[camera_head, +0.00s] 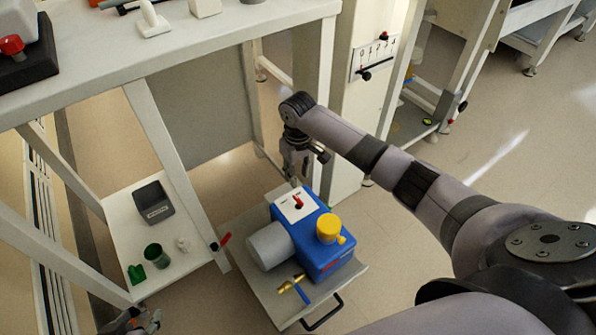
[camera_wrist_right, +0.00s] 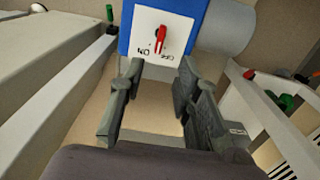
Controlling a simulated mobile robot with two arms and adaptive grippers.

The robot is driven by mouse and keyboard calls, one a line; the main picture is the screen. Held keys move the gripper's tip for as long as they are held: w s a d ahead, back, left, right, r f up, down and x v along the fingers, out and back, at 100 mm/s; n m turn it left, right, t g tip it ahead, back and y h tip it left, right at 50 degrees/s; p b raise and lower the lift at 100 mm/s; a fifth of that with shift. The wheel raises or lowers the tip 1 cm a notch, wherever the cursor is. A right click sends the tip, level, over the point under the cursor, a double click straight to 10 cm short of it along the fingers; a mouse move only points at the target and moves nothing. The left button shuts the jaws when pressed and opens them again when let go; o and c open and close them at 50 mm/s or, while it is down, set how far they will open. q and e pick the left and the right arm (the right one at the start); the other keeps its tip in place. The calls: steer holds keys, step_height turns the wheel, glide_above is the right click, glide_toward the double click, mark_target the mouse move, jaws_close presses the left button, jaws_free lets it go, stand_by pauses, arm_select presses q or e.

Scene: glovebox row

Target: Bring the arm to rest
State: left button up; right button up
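My right arm reaches in from the right in the head view. Its gripper (camera_head: 297,168) points down just above the far end of the blue pump (camera_head: 318,235). In the right wrist view the gripper (camera_wrist_right: 160,72) has its fingers apart, with nothing between them. Beyond the fingertips is the pump's white plate (camera_wrist_right: 150,32) with a red switch handle (camera_wrist_right: 161,40) and ON and OFF lettering. The fingers look clear of the handle. My left gripper (camera_head: 138,322) shows only partly at the bottom left edge of the head view; its opening is unclear.
The pump stands on a low cart shelf (camera_head: 262,302) with a brass valve with a blue handle (camera_head: 292,288). A white bench (camera_head: 180,50) and its legs are at left. Floor is free at right.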

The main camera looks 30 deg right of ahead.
steer(key=shift+r, duration=0.25)
stand_by(0.3)
